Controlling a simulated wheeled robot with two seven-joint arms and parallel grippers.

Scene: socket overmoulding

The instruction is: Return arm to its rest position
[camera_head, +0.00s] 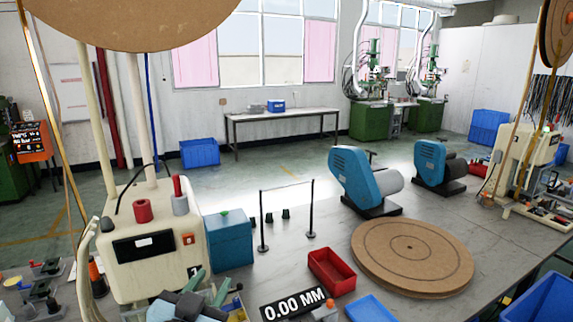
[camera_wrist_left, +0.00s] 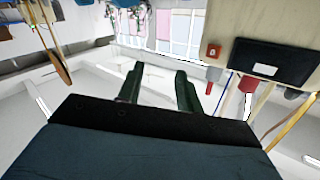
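My left gripper (camera_head: 208,285) is low in the head view, in front of the cream machine (camera_head: 155,268). Its two green fingers point up and away from me. In the left wrist view the fingers of the left gripper (camera_wrist_left: 158,88) stand apart with nothing between them. The wrist picture looks upside down, with the cream machine's panel (camera_wrist_left: 270,62) at upper right. My right gripper and arm are in neither view.
A teal box (camera_head: 228,243) stands right of the machine. A red tray (camera_head: 331,272), a blue tray (camera_head: 369,309), a "0.00 MM" display (camera_head: 294,303) and round brown discs (camera_head: 412,257) lie on the grey bench. Blue motor-like machines (camera_head: 360,178) stand behind. Bare bench shows mid-table.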

